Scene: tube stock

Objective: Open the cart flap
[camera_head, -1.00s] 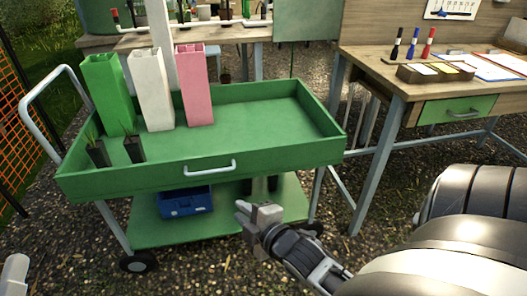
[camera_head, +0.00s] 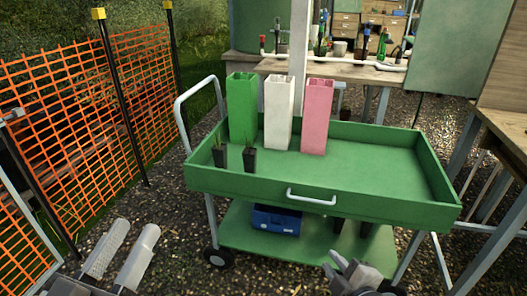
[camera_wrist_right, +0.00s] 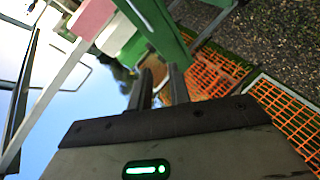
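The green cart (camera_head: 388,158) stands ahead with a shallow tray on top. Its front panel, the flap (camera_head: 250,193), stands upright and closed, with a white bar handle (camera_head: 311,197). My right gripper (camera_head: 345,268) is below and slightly right of the handle, in front of the lower shelf, empty and apart from the flap. Its two fingers show with a gap in the right wrist view (camera_wrist_right: 160,88). My left gripper (camera_head: 122,250) is at the lower left, fingers apart and empty, left of the cart.
Green (camera_head: 242,105), white (camera_head: 278,110) and pink (camera_head: 316,115) square tubes and two small potted plants (camera_head: 249,158) stand in the tray. A blue box (camera_head: 276,220) sits on the lower shelf. Orange mesh fencing (camera_head: 85,120) is left; a wooden desk (camera_head: 508,125) is right.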

